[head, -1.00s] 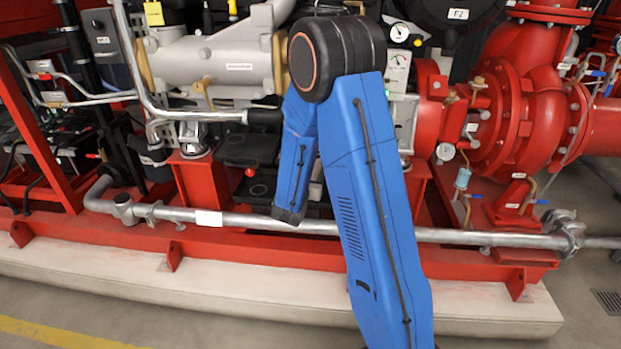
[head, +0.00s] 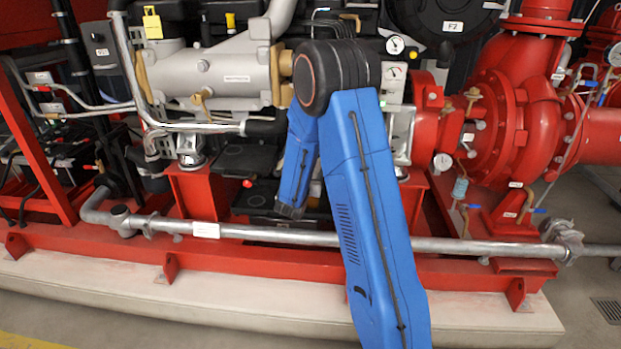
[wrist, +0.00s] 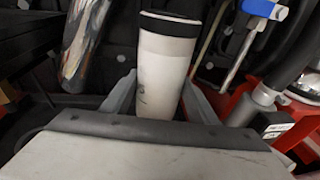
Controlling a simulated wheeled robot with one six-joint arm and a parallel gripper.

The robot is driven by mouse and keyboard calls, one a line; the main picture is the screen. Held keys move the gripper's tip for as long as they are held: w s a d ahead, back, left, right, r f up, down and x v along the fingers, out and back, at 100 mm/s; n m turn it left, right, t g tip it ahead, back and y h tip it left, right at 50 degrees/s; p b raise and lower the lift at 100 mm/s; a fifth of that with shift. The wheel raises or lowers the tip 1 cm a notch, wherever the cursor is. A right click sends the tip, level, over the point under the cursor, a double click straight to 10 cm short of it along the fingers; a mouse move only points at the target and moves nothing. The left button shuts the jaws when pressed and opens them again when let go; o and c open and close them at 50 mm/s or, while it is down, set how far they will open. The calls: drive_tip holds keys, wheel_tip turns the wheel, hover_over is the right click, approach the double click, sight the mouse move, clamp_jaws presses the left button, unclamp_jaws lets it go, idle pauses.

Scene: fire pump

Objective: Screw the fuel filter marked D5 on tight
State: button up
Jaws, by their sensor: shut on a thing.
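A white cylindrical filter (wrist: 160,75) with a dark band at its far end stands between the two grey fingers of my gripper (wrist: 157,98) in the wrist view. My gripper is shut on it. I cannot read a D5 marking on it; only a small dark mark shows on its side. The far end is close to dark engine parts, and I cannot tell whether it touches a mount. In the head view my own blue arm reaches into the engine and hides the gripper and the filter.
A blue-handled valve (wrist: 262,10) and pipes are to the right. In the head view a long grey pipe (head: 300,235) crosses low in front of the engine, and the red pump (head: 515,125) stands right.

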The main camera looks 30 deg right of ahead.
drive_tip(key=shift+w+d+r, duration=0.15)
drive_tip(key=shift+w+d, duration=0.3)
drive_tip(key=shift+w, duration=0.2)
drive_tip(key=shift+w+d+r, duration=0.1)
drive_tip(key=shift+w+d, duration=0.3)
drive_tip(key=shift+w, duration=0.2)
drive_tip(key=shift+r, duration=0.65)
drive_tip(key=shift+s+a+r, duration=0.1)
drive_tip(key=shift+s+a, duration=0.05)
drive_tip(key=shift+s, duration=0.05)
drive_tip(key=shift+r, duration=0.2)
idle(0.9)
